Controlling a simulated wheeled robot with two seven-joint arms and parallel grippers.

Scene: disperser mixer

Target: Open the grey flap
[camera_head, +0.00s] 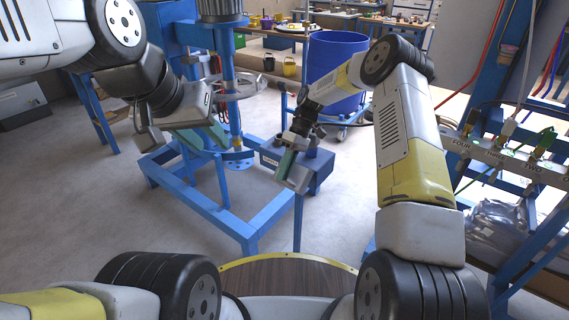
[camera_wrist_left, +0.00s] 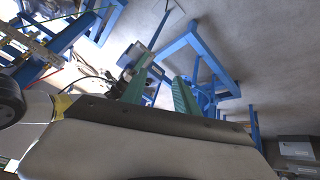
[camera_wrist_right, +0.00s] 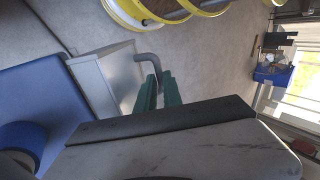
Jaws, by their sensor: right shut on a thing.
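The grey flap (camera_wrist_right: 108,78) shows in the right wrist view as a light grey panel with a bent grey handle (camera_wrist_right: 150,60). It sits beside a blue surface on the mixer's blue-grey box (camera_head: 312,168). The fingers partly hide the handle's end. My left gripper (camera_head: 208,134) is by the mixer's blue frame, with its green fingers (camera_wrist_left: 160,84) apart and nothing between them.
The mixer's blue frame (camera_head: 205,205) stands on the grey floor in front of me, with a vertical shaft near my left gripper. A large blue drum (camera_head: 335,70) stands behind. A hose rack (camera_head: 510,155) is on the right. Open floor (camera_head: 100,215) lies to the left.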

